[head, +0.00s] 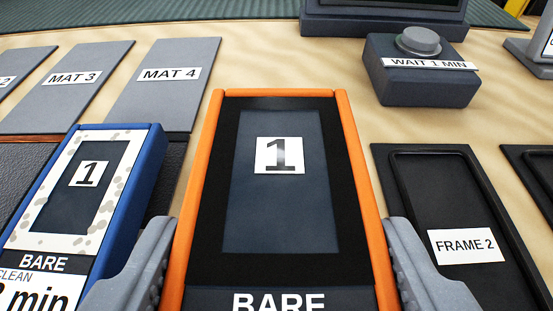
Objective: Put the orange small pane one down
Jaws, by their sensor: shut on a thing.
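The orange small pane one (207,181) has an orange rim, a black border, a dark middle with a "1" label and the word "BARE" at its near end. My gripper (280,275) is shut on its two long sides, one grey finger at each side. The pane fills the middle of the head view, and its near end is cut off by the frame. What lies directly under it is hidden, and I cannot tell its height above the table.
A blue-edged pane "1" (97,247) lies close at left. Grey MAT 3 (75,103) and MAT 4 (165,107) lie bare at back left. FRAME 2 (440,195), a black recessed frame, looks empty at right. A "WAIT 1 MIN" button box (420,82) stands behind it.

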